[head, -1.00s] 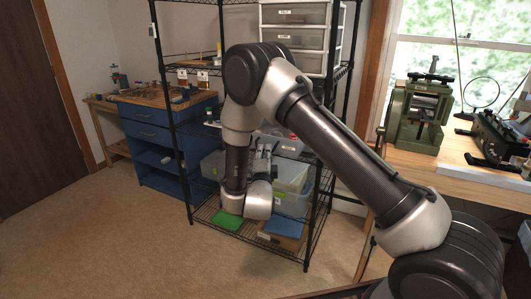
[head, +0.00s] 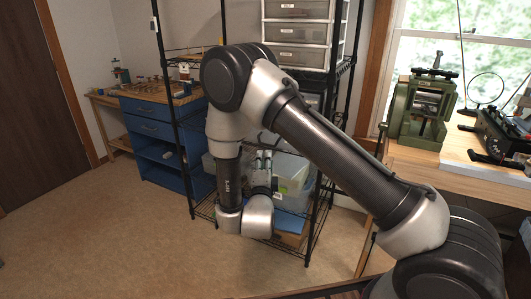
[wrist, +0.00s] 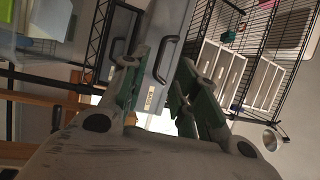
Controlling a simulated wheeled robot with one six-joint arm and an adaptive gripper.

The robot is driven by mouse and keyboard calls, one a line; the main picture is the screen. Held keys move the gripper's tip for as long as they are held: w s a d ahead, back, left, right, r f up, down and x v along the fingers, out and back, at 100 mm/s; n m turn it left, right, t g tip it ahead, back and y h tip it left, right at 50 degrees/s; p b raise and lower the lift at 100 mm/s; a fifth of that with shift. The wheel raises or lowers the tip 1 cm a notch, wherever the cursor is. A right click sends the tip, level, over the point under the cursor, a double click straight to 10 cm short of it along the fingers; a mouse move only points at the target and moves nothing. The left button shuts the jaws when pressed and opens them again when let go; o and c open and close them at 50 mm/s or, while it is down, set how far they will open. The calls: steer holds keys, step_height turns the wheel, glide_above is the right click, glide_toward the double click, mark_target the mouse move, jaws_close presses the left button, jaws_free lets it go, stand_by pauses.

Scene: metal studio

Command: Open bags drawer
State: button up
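In the wrist view a grey drawer front with a black handle (wrist: 167,58) and a small white label (wrist: 150,98) lies ahead of my gripper; I cannot read the label surely. My gripper (wrist: 163,65) is open, its two green-padded fingers apart and the handle in line with the gap between them. I cannot tell whether a finger touches the handle. In the head view my gripper (head: 262,160) points up in front of the rack, and my arm hides much of the middle shelf. A white-framed drawer unit (head: 300,33) with labelled fronts stands on the upper shelf, its drawers looking shut.
The black wire rack (head: 318,215) has clear bins (head: 292,178) on its lower shelf, close to my wrist. A blue cabinet (head: 150,128) stands at left. A workbench (head: 470,168) with a green machine (head: 420,112) is at right. The floor (head: 110,235) at front left is clear.

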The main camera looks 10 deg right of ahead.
steer(key=v, duration=0.4)
steer(key=shift+s, duration=0.3)
